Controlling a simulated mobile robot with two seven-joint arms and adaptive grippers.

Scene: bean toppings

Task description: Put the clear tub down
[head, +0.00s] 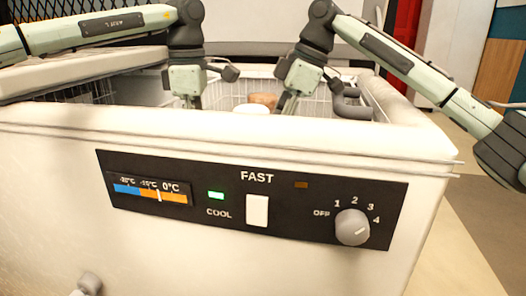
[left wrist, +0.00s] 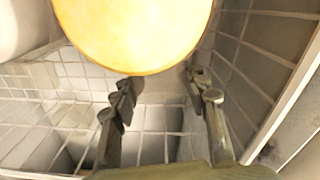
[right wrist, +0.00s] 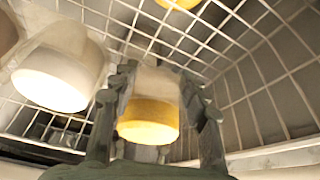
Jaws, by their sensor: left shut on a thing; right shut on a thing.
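A clear tub with yellow contents (right wrist: 150,120) shows between the fingers of my right gripper (right wrist: 160,72) in the right wrist view, and that gripper is shut on it. In the head view my right gripper (head: 284,108) is down inside the freezer. My left gripper (head: 188,102) is also down in the freezer, to the left. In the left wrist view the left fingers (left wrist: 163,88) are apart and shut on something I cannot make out. A large round yellow top (left wrist: 130,30) lies just above those fingertips in the picture.
White wire baskets (right wrist: 255,75) line the freezer inside. A white tub (right wrist: 60,75) is left of my right gripper. The head view shows a brown-topped tub (head: 263,98) between the grippers. The freezer's front wall (head: 60,200) hides the lower inside.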

